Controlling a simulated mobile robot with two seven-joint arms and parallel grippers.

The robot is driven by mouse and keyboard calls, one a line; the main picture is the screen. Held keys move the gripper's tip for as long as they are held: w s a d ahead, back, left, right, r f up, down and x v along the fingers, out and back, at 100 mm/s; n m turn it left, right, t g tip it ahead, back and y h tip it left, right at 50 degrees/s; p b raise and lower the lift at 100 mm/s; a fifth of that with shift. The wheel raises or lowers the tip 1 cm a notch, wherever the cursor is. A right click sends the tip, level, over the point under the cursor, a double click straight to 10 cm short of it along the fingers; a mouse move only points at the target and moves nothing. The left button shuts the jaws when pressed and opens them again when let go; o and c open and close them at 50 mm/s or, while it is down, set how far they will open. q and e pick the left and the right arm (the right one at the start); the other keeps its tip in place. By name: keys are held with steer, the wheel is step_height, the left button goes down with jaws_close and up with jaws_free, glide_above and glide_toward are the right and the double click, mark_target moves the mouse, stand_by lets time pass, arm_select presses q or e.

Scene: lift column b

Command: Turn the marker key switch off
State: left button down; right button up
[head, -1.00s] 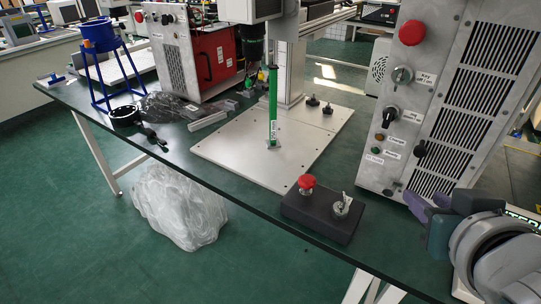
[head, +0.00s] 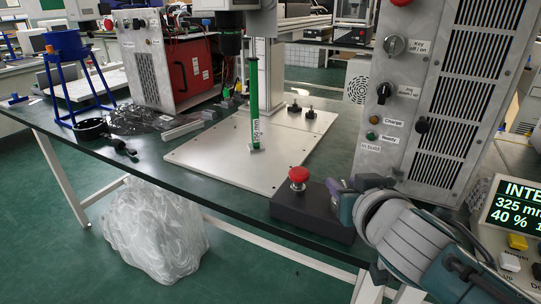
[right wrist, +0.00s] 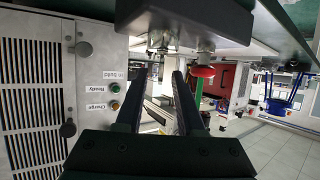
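A dark control box (head: 300,214) lies on the front edge of the green table, with a red mushroom button (head: 298,175) on its left part. My right gripper (head: 342,196) is over the right part of the box and hides its key switch in the head view. The right wrist view is upside down. There the box (right wrist: 185,18) is at the top, the red button (right wrist: 203,71) hangs to the right, and a small metal key switch (right wrist: 160,46) appears just beyond my open, empty fingertips (right wrist: 159,75). I cannot tell the key's position or any contact. My left gripper is out of view.
A metal cabinet (head: 392,90) stands behind the box, with another key switch (head: 395,45) labelled "Key off / on", knobs and lamps. A green 250 mm gauge (head: 254,105) stands on the pale plate (head: 220,158). A display unit (head: 515,205) is at right.

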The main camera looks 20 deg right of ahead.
steer(key=shift+w+d+f, duration=0.15)
steer(key=shift+w+d, duration=0.05)
steer(key=shift+w, duration=0.2)
steer(key=shift+c, duration=0.2)
jaws_close()
